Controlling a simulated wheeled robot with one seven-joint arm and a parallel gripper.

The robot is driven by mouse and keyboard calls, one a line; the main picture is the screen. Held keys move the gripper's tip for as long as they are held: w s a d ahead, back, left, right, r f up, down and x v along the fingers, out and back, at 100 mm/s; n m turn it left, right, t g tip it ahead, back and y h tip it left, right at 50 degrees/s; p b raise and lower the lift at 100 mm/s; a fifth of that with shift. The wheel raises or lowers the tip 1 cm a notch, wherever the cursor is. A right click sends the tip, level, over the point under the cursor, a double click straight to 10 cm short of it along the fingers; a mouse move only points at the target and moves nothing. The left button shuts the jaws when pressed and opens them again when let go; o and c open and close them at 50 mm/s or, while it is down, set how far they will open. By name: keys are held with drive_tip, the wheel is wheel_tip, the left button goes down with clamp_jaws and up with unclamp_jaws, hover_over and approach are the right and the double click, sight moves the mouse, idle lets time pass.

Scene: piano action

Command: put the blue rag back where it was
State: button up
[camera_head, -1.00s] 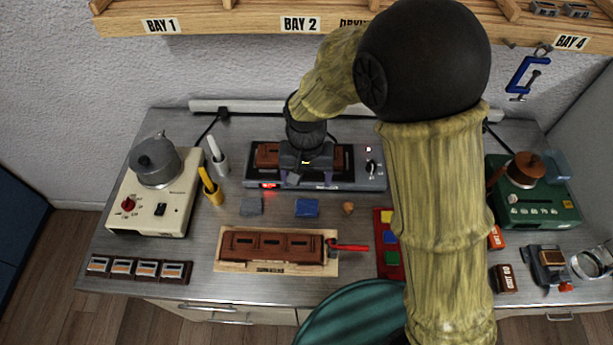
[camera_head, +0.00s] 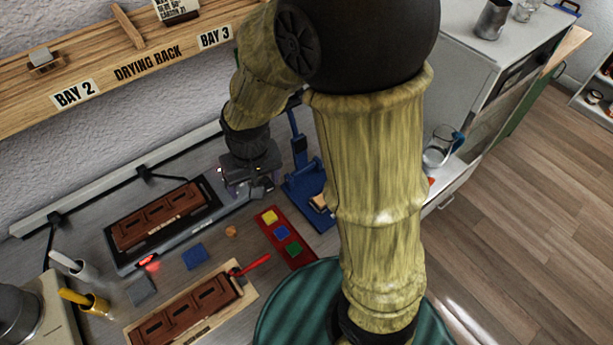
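A small blue square (camera_head: 195,256), which looks like the blue rag, lies flat on the grey bench, in front of the long dark heater (camera_head: 130,262). A grey square (camera_head: 141,290) lies to its left. My gripper (camera_head: 252,188) is up and to the right of the blue square, apart from it, near the heater's right end. Its fingers are dark and partly hidden by my wrist. Something small and grey shows by the fingertips; I cannot tell whether it is held or lies behind.
A brown slotted piece (camera_head: 160,216) lies on the heater, whose red light glows. A red tray (camera_head: 265,216) with coloured blocks and a blue stand (camera_head: 299,150) are at right. Another brown piece (camera_head: 188,312) sits on a board in front. A drying rack (camera_head: 105,62) overhangs the back.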

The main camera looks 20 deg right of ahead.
drive_tip(key=s+d+r+m+t, duration=0.1)
drive_tip(key=s+d, duration=0.3)
drive_tip(key=d, duration=0.7)
drive_tip(key=shift+s+r+h, duration=0.25)
drive_tip(key=shift+r+h, duration=0.05)
drive_tip(key=shift+r, duration=0.1)
drive_tip(key=shift+w, duration=0.1)
drive_tip(key=shift+s, duration=0.2)
drive_tip(key=shift+w, duration=0.1)
drive_tip(key=shift+c, duration=0.5)
idle(0.5)
